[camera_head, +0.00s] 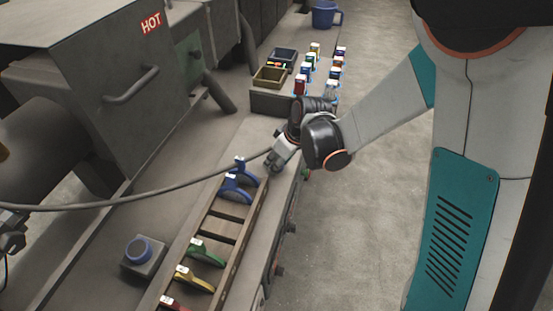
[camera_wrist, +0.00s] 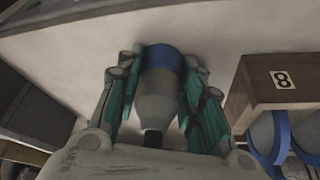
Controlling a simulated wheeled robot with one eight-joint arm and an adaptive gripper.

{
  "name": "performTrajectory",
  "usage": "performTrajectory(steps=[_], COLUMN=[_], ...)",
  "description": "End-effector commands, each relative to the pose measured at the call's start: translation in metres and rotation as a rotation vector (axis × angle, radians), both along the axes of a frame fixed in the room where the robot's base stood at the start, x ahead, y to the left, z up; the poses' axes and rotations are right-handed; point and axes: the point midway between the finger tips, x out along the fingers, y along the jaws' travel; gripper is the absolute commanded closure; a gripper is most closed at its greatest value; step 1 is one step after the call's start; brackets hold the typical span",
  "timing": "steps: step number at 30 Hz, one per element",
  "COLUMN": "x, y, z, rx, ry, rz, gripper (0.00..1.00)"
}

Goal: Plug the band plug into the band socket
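The band plug (camera_wrist: 160,88) is a grey tapered body with a blue band at its far end, seen in the wrist view. My gripper (camera_wrist: 165,90) has its teal-padded fingers on both sides of the plug and appears shut on it. In the head view my gripper (camera_head: 276,163) is above the bench, near the far end of the rack. A dark cable (camera_head: 130,194) runs from the left edge to it; the plug is not clearly visible there. A grey block with a blue ring (camera_head: 138,250), likely the band socket, sits on the bench at the lower left, apart from my gripper.
A wooden rack (camera_head: 223,215) holds blue (camera_head: 238,187), green (camera_head: 206,254), yellow (camera_head: 194,281) and red (camera_head: 170,304) pieces. A grey machine marked HOT (camera_head: 130,85) stands at the left. Trays and small coloured items (camera_head: 316,70) are at the back. The wrist view shows a block marked 8 (camera_wrist: 270,95).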

Motion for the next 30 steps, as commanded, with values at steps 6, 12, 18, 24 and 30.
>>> performTrajectory(steps=[6,12,18,24,30], x=[0.0,0.0,0.0,-0.001,0.0], y=[0.0,0.0,0.0,0.0,0.0], z=[0.0,0.008,0.035,0.088,0.143], rx=[0.0,0.0,0.0,0.0,0.0], ry=[0.0,0.0,0.0,0.0,0.0], rz=[0.0,0.0,0.0,0.0,0.0], gripper=[0.86,0.86,0.86,0.86,0.86])
